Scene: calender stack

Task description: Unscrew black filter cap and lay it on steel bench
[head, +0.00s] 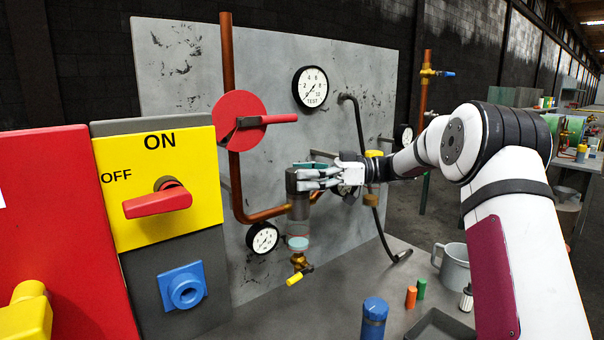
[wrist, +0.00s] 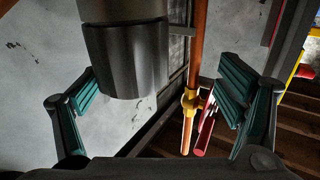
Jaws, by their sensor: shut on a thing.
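The black filter cap (head: 293,180) sits on top of the upright clear filter bowl (head: 299,226), which is on the piping in front of the grey panel. My gripper (head: 305,178) comes in from the right in the head view and is shut on the cap, its fingers partly covering it. In the wrist view the dark cap (wrist: 128,55) looms large at upper left, between the green-padded fingers of my gripper (wrist: 160,92). The grey steel bench (head: 340,268) lies below, in front of the panel.
A blue-capped container (head: 374,312), an orange cylinder (head: 411,297), a green cylinder (head: 421,289), a grey mug (head: 453,267) and a dark tray (head: 440,327) stand on the bench. A red valve handle (head: 262,120) is above the filter. The bench's middle is clear.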

